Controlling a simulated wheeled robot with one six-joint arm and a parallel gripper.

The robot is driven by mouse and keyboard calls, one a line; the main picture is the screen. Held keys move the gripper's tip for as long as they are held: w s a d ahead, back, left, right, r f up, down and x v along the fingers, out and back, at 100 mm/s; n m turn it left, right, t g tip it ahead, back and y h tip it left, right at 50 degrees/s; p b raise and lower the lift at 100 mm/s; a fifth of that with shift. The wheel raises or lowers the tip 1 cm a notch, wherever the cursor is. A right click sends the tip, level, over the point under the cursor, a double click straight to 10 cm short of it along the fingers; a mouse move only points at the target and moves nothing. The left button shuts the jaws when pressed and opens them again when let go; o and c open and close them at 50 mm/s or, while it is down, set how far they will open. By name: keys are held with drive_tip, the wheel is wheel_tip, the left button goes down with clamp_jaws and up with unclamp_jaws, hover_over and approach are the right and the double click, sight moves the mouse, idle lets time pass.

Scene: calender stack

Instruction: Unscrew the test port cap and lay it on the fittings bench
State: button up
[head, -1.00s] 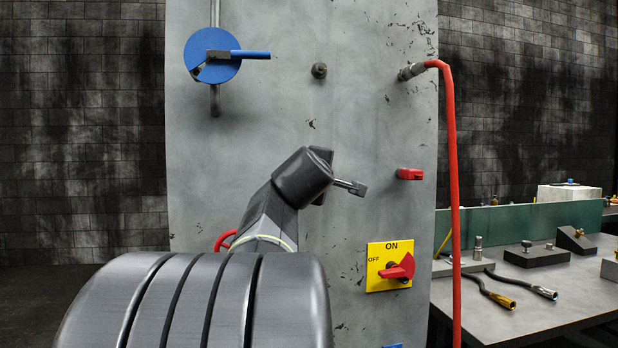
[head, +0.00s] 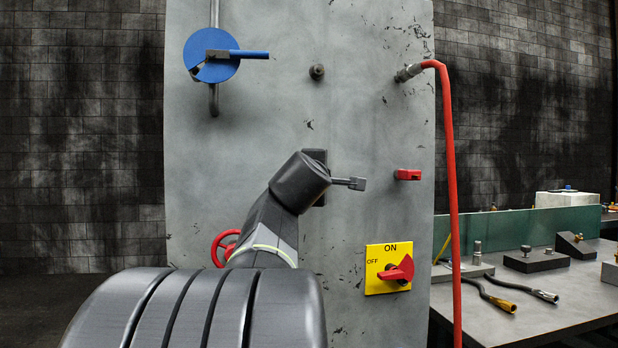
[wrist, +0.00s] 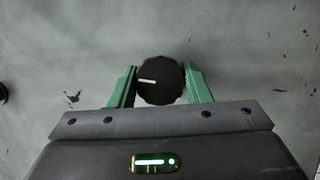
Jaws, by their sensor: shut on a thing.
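In the wrist view the test port cap (wrist: 160,82) is a black, knurled round cap with a white line on its face pointing left. The green fingers of my gripper (wrist: 161,88) are shut on it from both sides, in front of the grey panel (wrist: 240,50). I cannot tell whether the cap still touches its port. In the head view my gripper (head: 318,177) is at the middle of the panel, mostly hidden by my wrist, and the cap is hidden there. The fittings bench (head: 568,295) is the grey table at the right.
The panel carries a blue valve (head: 205,72), a small dark fitting (head: 317,71), a red hose (head: 452,190), a red tap (head: 408,174), a yellow switch (head: 388,268) and a red handwheel (head: 219,245).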

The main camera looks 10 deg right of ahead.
drive_tip(key=shift+f+n+t+b, duration=0.1)
drive_tip(key=shift+n+t+b, duration=0.2)
drive_tip(key=shift+n+b, duration=0.55)
drive_tip(key=shift+b, duration=0.4)
drive_tip(key=shift+n+b, duration=0.45)
drive_tip(key=shift+b, duration=0.05)
drive_tip(key=shift+n+t+b, duration=0.4)
drive_tip(key=shift+b, duration=0.05)
drive_tip(key=shift+r+n, duration=0.2)
drive_tip(key=shift+n, duration=0.2)
